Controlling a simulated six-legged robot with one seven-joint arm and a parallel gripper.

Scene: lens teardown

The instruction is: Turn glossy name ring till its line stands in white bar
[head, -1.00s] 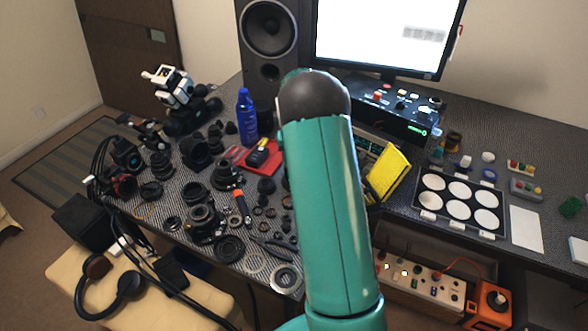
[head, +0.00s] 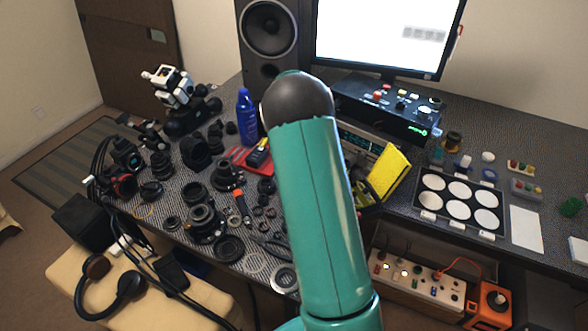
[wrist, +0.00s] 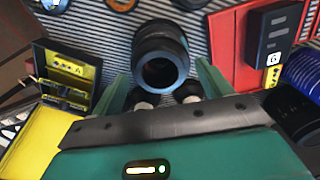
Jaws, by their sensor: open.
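In the wrist view a dark, ribbed cylindrical lens part (wrist: 160,48) stands with its round opening facing the camera. My gripper (wrist: 162,86) is open, with one teal finger on each side of this part. I cannot tell whether the fingers touch it. No line or white bar can be made out on it, and I cannot tell whether it carries the glossy name ring. In the head view my gripper is hidden behind my teal arm, and several black lens parts (head: 203,222) lie on the desk to its left.
A dark blue ribbed cylinder (wrist: 303,75) is farther right. A small yellow-and-black case (wrist: 62,75) stands to the left. In the head view a blue bottle (head: 247,118) stands near the speaker.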

